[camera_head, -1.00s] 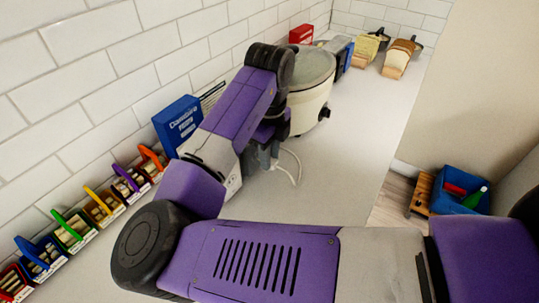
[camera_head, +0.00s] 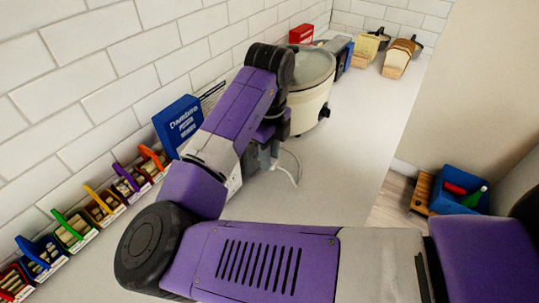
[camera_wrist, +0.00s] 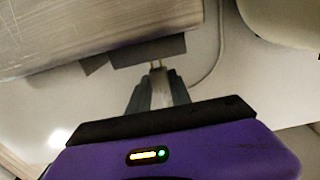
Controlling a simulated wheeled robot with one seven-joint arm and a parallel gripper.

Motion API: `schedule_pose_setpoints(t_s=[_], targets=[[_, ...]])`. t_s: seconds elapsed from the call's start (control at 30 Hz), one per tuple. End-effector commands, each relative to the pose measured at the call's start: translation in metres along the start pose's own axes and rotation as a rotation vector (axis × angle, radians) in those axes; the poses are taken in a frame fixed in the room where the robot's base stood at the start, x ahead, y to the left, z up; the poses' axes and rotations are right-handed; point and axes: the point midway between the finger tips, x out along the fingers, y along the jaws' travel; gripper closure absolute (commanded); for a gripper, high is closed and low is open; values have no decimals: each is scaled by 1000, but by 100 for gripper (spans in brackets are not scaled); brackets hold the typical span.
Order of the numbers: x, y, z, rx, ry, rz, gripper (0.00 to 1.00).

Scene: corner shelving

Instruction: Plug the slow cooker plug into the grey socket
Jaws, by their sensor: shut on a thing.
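The slow cooker (camera_head: 309,100) is cream-coloured with a glass lid and stands on the counter; its side shows at the upper right of the wrist view (camera_wrist: 285,18). Its pale cord (camera_head: 297,168) loops down beside my gripper (camera_head: 266,158). In the wrist view my gripper (camera_wrist: 158,80) is shut on the pale plug (camera_wrist: 160,90). The plug's brass prongs (camera_wrist: 156,64) point at a dark grey block (camera_wrist: 149,50), which looks like the grey socket. The prong tips are at or very near the block's edge; I cannot tell whether they are in. My arm hides the socket in the head view.
A brushed-metal surface (camera_wrist: 80,30) lies just beyond the grey block. A blue box (camera_head: 178,124) stands against the tiled wall, left of my arm. Several coloured holders (camera_head: 70,230) line the wall. The counter (camera_head: 355,150) right of the cooker is clear.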

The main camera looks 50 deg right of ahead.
Motion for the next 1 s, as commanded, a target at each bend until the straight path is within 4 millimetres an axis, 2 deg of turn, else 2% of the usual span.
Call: schedule_pose_setpoints(t_s=[0.47, 1.0], targets=[[0, 0, 1, 0, 0, 0, 100], [0, 0, 13, 0, 0, 0, 100]])
